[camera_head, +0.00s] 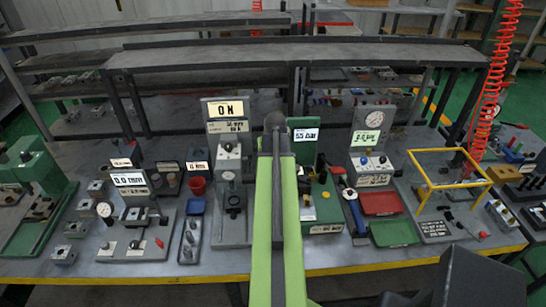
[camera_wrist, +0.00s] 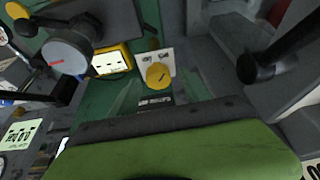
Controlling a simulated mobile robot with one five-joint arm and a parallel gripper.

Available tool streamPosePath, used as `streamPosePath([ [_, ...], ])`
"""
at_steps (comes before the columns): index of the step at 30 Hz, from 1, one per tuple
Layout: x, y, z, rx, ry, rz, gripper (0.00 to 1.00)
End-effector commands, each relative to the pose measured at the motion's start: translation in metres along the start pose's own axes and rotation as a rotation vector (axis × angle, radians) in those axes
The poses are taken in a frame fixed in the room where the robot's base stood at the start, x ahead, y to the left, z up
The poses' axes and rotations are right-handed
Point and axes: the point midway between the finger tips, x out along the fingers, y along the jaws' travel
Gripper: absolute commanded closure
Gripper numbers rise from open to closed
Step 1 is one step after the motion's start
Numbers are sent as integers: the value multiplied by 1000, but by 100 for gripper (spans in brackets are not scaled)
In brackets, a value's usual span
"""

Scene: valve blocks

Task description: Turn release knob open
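A round yellow knob (camera_wrist: 157,75) with a dark line across its face shows near the middle of the wrist view, by a pale plate with small markings. I take it to be the release knob. It sits on a green surface above a dark label. My gripper (camera_wrist: 160,78) has two pale greenish fingers, seen faintly, spread on either side of the knob and seemingly not touching it. In the head view my green arm reaches over the bench and hides its own gripper. The green unit (camera_head: 322,200) stands just right of the arm; the knob cannot be made out there.
A grey dial (camera_wrist: 66,52) with a red mark and a yellow-framed display (camera_wrist: 110,62) lie left of the knob. A black rod with a round end (camera_wrist: 255,70) stands to the right. In the head view, red (camera_head: 380,203) and green (camera_head: 394,233) trays and a yellow frame (camera_head: 450,170) stand farther right.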

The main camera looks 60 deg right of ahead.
Motion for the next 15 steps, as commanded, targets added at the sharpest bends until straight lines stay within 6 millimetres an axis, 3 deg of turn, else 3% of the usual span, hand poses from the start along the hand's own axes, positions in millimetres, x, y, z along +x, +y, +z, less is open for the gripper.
streamPosePath([
  [8,-4,1,-1,0,2,1,45],
  [15,-38,0,-3,-1,2,1,45],
])
